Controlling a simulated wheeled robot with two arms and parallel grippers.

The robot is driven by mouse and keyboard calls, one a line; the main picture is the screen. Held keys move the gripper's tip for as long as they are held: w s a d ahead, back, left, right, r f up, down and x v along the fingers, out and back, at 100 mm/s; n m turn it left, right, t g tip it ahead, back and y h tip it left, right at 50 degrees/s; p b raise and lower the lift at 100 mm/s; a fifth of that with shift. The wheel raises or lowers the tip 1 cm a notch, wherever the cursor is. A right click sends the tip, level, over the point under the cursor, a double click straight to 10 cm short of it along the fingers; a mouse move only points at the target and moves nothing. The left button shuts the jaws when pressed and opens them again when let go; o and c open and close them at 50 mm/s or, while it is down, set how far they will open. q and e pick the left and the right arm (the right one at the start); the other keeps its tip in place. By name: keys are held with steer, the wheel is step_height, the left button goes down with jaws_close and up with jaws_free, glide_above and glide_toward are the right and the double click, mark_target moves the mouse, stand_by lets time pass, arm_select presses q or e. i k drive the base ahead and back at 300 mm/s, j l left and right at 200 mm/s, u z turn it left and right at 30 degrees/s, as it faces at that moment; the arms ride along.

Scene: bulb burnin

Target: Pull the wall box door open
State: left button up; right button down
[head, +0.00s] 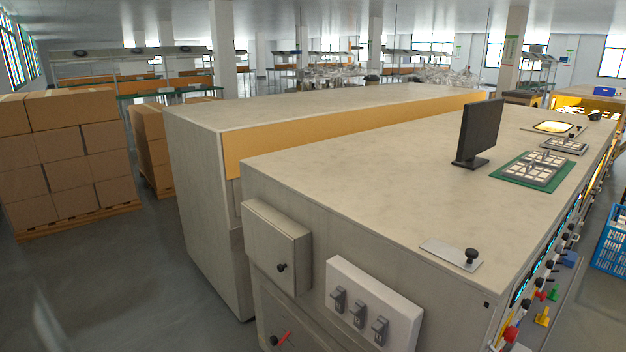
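The wall box (276,246) is a beige metal box on the end face of the near cabinet, left of centre in the head view. Its door looks shut and has a small black knob (282,267) low on its right side. Neither of my grippers is in the head view, and no part of an arm shows near the box.
Right of the box is a white panel with several switches (359,313). A monitor (478,132) stands on the cabinet top. Stacked cartons (62,150) stand at left, with clear floor (120,275) before them.

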mark_target(270, 248)
steer(key=i+j+u, duration=0.1)
steer(key=u, duration=0.3)
steer(key=i+u, duration=0.5)
steer(key=u, duration=0.3)
